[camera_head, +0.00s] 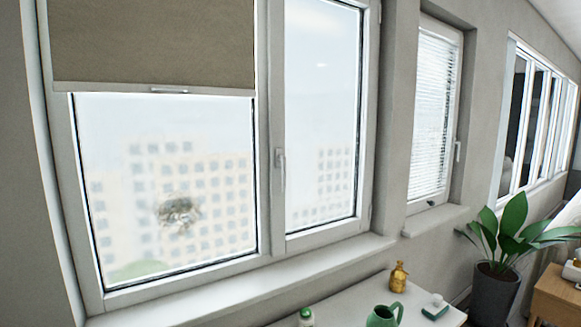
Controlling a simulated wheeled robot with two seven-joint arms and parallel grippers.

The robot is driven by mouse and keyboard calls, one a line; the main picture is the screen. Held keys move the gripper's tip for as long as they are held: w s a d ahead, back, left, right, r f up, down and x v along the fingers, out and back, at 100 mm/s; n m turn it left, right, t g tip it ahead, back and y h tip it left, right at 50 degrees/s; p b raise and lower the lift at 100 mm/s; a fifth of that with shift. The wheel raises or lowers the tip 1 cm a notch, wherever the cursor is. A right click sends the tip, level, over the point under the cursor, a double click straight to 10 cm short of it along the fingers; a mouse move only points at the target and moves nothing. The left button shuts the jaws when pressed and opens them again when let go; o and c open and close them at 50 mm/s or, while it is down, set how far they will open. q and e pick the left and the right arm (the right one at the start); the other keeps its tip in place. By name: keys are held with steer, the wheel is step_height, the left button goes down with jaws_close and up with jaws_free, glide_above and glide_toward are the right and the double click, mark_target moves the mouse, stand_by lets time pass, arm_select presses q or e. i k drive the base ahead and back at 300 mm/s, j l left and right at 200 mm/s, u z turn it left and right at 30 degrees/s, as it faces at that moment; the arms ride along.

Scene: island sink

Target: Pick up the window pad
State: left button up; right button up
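Neither of my grippers is in view.
A green mug (383,315) and a gold bottle (398,277) stand left of the pad. A green-capped white bottle (306,316) is cut off below. A dark smudge (178,212) marks the window. A potted plant (497,270) and wooden cabinet (556,297) are right.

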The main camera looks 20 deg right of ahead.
mark_target(438, 307)
steer(key=z, duration=1.85)
steer(key=u, duration=0.45)
steer(key=i+l+u, duration=0.3)
steer(key=l+u, duration=0.35)
steer(key=i+l+u, duration=0.15)
steer(key=u, duration=0.15)
steer(key=l+u, duration=0.3)
steer(key=l, duration=0.2)
steer(key=i+l+u, duration=0.15)
steer(key=l, duration=1.2)
steer(key=l+u, duration=0.1)
steer(key=l, duration=1.2)
